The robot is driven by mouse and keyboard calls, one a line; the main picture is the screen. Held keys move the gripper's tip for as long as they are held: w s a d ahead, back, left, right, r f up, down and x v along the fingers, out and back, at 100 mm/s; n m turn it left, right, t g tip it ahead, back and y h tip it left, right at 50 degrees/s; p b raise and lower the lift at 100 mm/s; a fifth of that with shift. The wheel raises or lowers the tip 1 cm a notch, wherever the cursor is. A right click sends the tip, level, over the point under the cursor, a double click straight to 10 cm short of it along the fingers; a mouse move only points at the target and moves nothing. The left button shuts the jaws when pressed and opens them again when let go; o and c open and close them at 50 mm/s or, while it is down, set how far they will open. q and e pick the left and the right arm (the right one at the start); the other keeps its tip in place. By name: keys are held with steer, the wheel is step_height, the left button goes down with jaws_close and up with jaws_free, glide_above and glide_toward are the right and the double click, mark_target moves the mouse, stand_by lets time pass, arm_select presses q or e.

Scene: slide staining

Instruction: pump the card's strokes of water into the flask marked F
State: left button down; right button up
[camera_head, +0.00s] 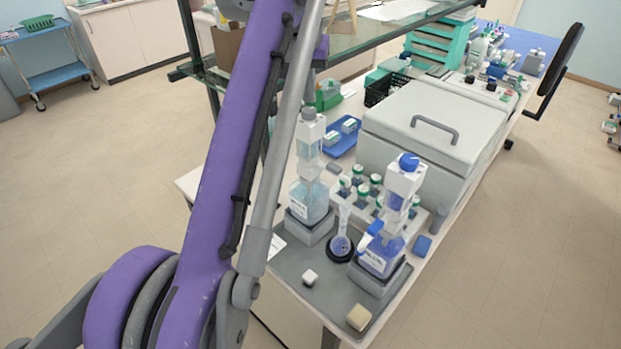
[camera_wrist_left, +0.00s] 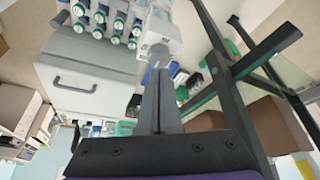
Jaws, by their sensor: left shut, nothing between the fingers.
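A dispenser bottle of pale, clear liquid (camera_head: 309,200) stands on a grey block. Its clear pump head with a grey top (camera_head: 308,114) rises above it. A second dispenser bottle, with blue liquid (camera_head: 380,253) and a blue cap, stands on another block to the right. A small round flask (camera_head: 341,244) sits in a dark ring between them; its marking is unreadable. A white card (camera_head: 277,244) shows partly behind my arm. My left gripper (camera_wrist_left: 158,70) is shut and empty, its fingers pointing toward a white pump head (camera_wrist_left: 160,30); contact is unclear. My right gripper is out of view.
Green-capped bottles (camera_head: 362,186) stand in a rack behind the dispensers, before a large grey lidded box (camera_head: 430,115). A glass shelf (camera_head: 370,38) hangs above the bench's left side. Small blocks (camera_head: 359,317) lie on the grey mat (camera_head: 325,292).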

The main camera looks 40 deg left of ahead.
mark_target(309, 111)
arm_select(q)
steer(key=shift+f, duration=0.15)
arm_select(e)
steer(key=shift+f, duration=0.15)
arm_select(q)
steer(key=shift+f+b, duration=0.95)
steer(key=shift+f, duration=0.95)
steer(key=shift+r, duration=0.1)
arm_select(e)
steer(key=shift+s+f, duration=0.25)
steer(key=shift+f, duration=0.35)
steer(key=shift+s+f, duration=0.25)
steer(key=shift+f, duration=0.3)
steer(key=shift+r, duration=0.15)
arm_select(q)
steer(key=shift+r+p, duration=1.7)
steer(key=shift+r, duration=0.3)
steer(key=shift+f, duration=0.1)
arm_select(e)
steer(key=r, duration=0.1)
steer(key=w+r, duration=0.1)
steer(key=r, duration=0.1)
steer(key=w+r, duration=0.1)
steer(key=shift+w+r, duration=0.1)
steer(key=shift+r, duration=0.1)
arm_select(q)
steer(key=shift+s, duration=0.1)
